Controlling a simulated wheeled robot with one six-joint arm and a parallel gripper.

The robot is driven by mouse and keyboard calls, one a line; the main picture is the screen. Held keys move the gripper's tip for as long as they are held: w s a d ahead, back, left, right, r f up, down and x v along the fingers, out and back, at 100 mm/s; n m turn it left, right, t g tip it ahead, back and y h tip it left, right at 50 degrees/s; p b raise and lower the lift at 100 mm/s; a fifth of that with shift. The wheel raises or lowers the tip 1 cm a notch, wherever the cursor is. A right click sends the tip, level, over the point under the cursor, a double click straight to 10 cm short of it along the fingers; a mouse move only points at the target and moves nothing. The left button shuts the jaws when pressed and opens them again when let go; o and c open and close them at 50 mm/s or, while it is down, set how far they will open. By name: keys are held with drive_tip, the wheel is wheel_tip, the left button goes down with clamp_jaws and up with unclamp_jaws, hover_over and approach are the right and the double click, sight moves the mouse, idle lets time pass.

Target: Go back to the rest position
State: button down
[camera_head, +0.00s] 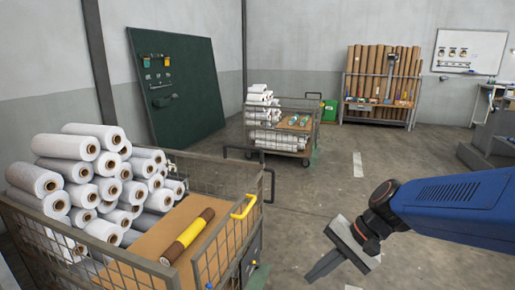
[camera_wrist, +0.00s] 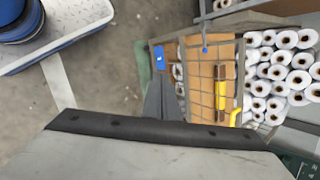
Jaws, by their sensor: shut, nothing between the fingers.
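My gripper (camera_head: 326,264) is at the end of my blue arm, at the lower right in the head view. It is shut and empty, over open floor to the right of the near mesh cart (camera_head: 140,270).
White rolls (camera_head: 103,228) are stacked in the near cart beside a yellow-and-brown roll (camera_head: 188,235). A second cart (camera_head: 285,148) stands farther back. A rack of brown tubes (camera_head: 383,75) and a whiteboard (camera_head: 469,51) are at the far wall. The middle floor is clear.

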drive_tip(key=s+d+r+n+t+h, duration=0.1)
drive_tip(key=s+d+n+t+h, duration=0.1)
drive_tip(key=s+d, duration=0.3)
drive_tip(key=s+d+r+n+t+h, duration=0.1)
drive_tip(key=s+d+n+h, duration=0.3)
drive_tip(key=d, duration=0.5)
drive_tip(key=shift+s+d+r+n+t+h, duration=0.25)
drive_tip(key=shift+s+n+t+h, duration=0.2)
drive_tip(key=shift+t+h, duration=0.2)
